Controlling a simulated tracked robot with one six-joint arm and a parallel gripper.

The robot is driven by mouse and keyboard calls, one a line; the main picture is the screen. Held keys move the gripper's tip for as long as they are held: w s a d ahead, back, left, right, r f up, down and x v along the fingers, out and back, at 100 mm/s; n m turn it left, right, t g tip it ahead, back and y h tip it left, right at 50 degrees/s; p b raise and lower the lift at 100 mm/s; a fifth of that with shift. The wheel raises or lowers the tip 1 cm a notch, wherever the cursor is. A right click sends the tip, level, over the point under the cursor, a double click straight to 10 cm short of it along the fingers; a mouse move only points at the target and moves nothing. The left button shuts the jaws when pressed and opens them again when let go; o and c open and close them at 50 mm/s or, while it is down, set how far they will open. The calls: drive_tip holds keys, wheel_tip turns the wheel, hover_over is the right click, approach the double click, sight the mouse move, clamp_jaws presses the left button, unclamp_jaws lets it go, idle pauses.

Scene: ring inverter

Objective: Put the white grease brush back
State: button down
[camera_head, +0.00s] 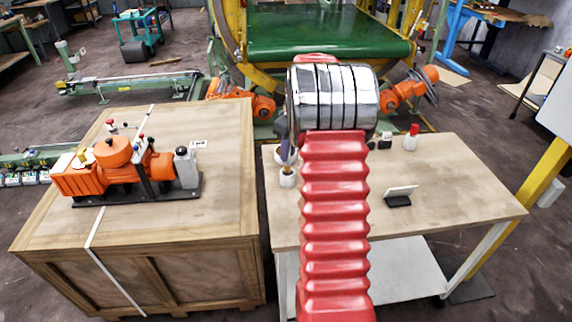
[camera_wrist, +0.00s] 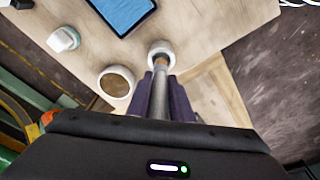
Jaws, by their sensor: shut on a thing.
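My gripper (camera_wrist: 160,98) has dark purple fingers shut on the grey handle of the grease brush (camera_wrist: 159,92). The handle points away from the wrist camera, and its brownish lower end reaches a small white round cup (camera_wrist: 152,48). I cannot tell how deep the tip sits in the cup. In the head view my gripper (camera_head: 286,152) hangs beside the chrome wrist, over the left edge of the table. The white cup (camera_head: 287,181) stands right below it. A wider white pot with a brown inside (camera_wrist: 117,83) stands next to the cup.
The wooden table (camera_head: 455,185) carries a tablet on a stand (camera_head: 401,192), a red-capped bottle (camera_head: 412,139) and a small white and black item (camera_head: 386,139). A wooden crate (camera_head: 190,250) with an orange pump (camera_head: 120,165) stands to the left. The table's right part is clear.

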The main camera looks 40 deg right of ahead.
sight(288, 164)
drive_tip(key=shift+f, duration=2.5)
drive_tip(key=shift+f, duration=0.1)
drive_tip(key=c, duration=1.6)
unclamp_jaws()
drive_tip(key=r, duration=0.4)
drive_tip(key=s+r, duration=0.1)
drive_tip(key=r, duration=0.3)
drive_tip(key=s+r, duration=0.1)
drive_tip(key=r, duration=0.3)
drive_tip(key=shift+d, duration=0.15)
